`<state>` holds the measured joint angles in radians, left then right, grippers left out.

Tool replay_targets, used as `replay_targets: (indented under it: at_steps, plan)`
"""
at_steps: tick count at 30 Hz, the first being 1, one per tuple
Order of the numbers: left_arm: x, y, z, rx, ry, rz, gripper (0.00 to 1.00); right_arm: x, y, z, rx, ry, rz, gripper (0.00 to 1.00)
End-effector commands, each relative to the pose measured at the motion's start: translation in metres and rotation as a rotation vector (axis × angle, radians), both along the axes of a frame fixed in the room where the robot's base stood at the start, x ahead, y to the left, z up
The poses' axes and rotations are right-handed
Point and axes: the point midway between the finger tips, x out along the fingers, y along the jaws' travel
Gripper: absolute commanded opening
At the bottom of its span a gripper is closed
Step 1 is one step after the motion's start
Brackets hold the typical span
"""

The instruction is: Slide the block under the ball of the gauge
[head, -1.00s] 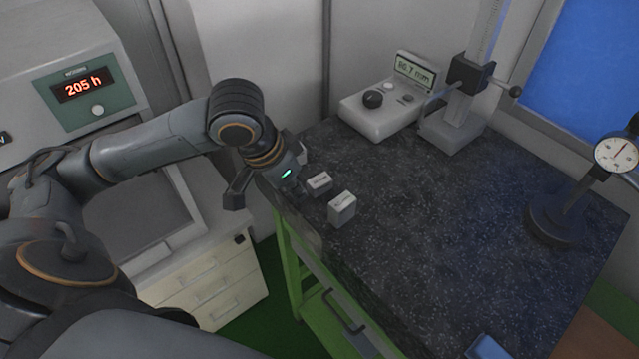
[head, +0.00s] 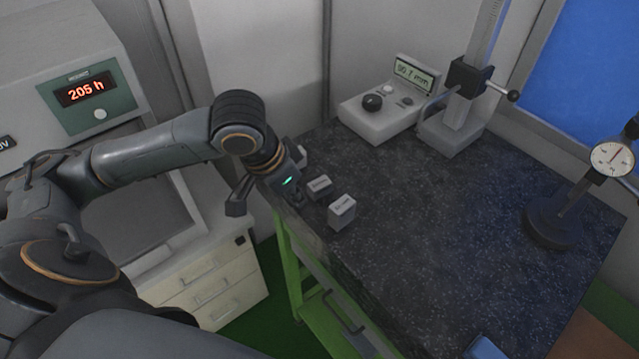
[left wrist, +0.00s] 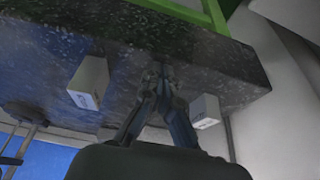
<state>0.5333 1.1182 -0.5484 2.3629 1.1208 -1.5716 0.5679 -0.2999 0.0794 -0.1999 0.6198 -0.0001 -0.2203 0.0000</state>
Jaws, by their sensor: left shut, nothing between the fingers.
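My left gripper (head: 298,202) is shut and empty, pointing down at the table edge. In the left wrist view its fingertips (left wrist: 157,72) sit between two blocks, one left (left wrist: 90,82) and one right (left wrist: 205,111). My right gripper is out of view.
A readout box (head: 378,115) with a knob stands left of the height gauge. A dial indicator on a round base (head: 553,222) stands at the right. A blue object (head: 487,349) lies at the front edge. The table middle is clear.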

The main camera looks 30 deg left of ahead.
Motion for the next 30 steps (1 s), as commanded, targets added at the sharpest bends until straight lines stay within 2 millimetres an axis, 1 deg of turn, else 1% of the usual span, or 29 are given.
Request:
replay_targets:
  at_steps: [8, 30]
  plan:
    - [0.001, 0.0, 0.0, 0.0, -0.001, 0.0, 0.0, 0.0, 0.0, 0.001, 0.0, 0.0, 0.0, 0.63]
    - [0.031, -0.013, 0.002, -0.002, -0.002, 0.0, 0.0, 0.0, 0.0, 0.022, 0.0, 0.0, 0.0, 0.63]
